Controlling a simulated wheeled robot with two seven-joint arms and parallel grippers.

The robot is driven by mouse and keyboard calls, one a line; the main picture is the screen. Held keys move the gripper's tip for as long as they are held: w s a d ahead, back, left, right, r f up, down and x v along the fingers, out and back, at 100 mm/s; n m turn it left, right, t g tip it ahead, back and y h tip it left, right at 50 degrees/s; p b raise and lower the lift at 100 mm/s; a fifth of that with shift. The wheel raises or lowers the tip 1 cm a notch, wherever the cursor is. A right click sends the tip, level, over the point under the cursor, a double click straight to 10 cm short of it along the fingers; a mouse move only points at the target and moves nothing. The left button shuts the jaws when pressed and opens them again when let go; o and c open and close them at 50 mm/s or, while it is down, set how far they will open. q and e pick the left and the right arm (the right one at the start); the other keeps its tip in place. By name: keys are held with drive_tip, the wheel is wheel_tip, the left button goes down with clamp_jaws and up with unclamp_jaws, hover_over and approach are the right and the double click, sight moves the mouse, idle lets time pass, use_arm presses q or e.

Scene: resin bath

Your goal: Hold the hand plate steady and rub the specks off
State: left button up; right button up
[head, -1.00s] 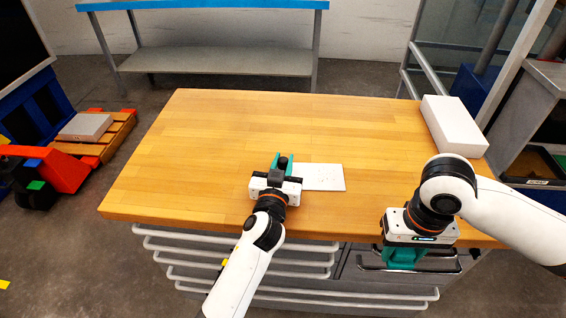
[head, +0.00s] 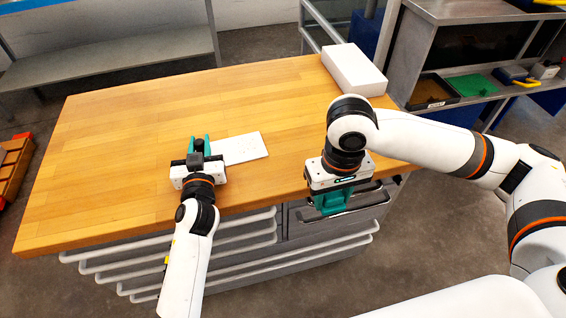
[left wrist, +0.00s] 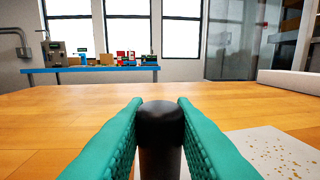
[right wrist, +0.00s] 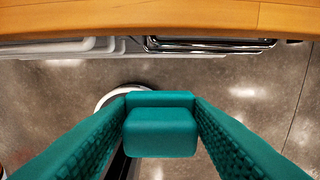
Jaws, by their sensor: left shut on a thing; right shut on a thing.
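The hand plate (head: 245,148) is a flat white plate lying on the bench near its front edge. Gold-brown specks show on it in the left wrist view (left wrist: 284,156). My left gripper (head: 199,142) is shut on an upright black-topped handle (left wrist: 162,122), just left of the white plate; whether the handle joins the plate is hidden. My right gripper (head: 332,204) points down in front of the bench's front edge, below the top, to the right of the plate. It is shut on a teal block (right wrist: 160,131), seen between its fingers in the right wrist view.
The wooden bench top (head: 150,120) is mostly clear behind the plate. A white box (head: 354,70) lies at its back right corner. Drawer handles (head: 345,207) stick out from the bench front near my right gripper. A grey shelf unit (head: 480,60) stands at right.

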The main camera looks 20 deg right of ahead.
drive_tip(key=w+a, duration=0.2)
drive_tip(key=w, duration=0.2)
drive_tip(key=w+a+r, duration=0.1)
drive_tip(key=w+a, duration=0.1)
drive_tip(key=w, duration=0.2)
drive_tip(key=w+a, duration=0.2)
drive_tip(key=w, duration=0.3)
drive_tip(key=shift+a+r, duration=0.4)
drive_tip(key=w+a+r, duration=0.4)
drive_tip(key=w+a, duration=0.5)
drive_tip(key=a, duration=0.1)
hover_over(229, 150)
drive_tip(key=shift+d+f, duration=0.2)
drive_tip(key=shift+f, duration=2.85)
wheel_tip(229, 150, down, 2)
drive_tip(key=shift+w+d, duration=0.1)
drive_tip(key=shift+d, duration=0.75)
drive_tip(key=shift+c, duration=0.4)
drive_tip(key=shift+w+d, duration=0.15)
drive_tip(key=shift+d, duration=2.65)
drive_tip(key=shift+s+a, duration=0.15)
drive_tip(key=shift+a, duration=1.65)
drive_tip(key=shift+s+a, duration=0.1)
drive_tip(key=shift+a, duration=1.65)
drive_tip(key=shift+a+r, duration=0.1)
drive_tip(key=shift+a, duration=0.15)
wheel_tip(229, 150, up, 8)
drive_tip(key=shift+d, duration=0.15)
